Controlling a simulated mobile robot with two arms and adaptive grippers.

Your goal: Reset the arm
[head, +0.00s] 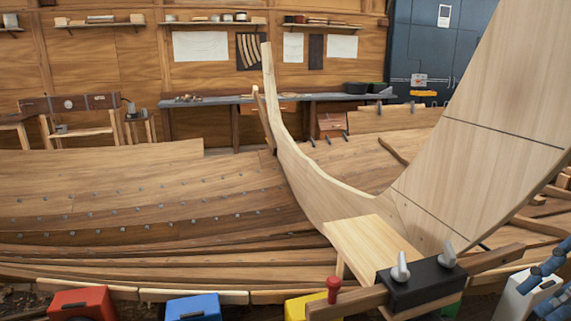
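Neither of my grippers shows in the head view. The clinker hull (150,195) with overlapping planks and rows of rivets spans the left and middle. A tall curved pale timber (290,150) rises from it in the middle. A large pale wooden panel (480,130) rises at the right. A pale wooden block (370,240) sits in front of the panel. A black fixture (420,283) with two light grey knobs is on a wooden bar in front.
Red (82,303), blue (193,307) and yellow (312,305) cases line the bottom edge. Blue rounded parts (545,275) at the lower right are unclear. A workbench (270,98), shelves and a dark cabinet (425,50) stand behind.

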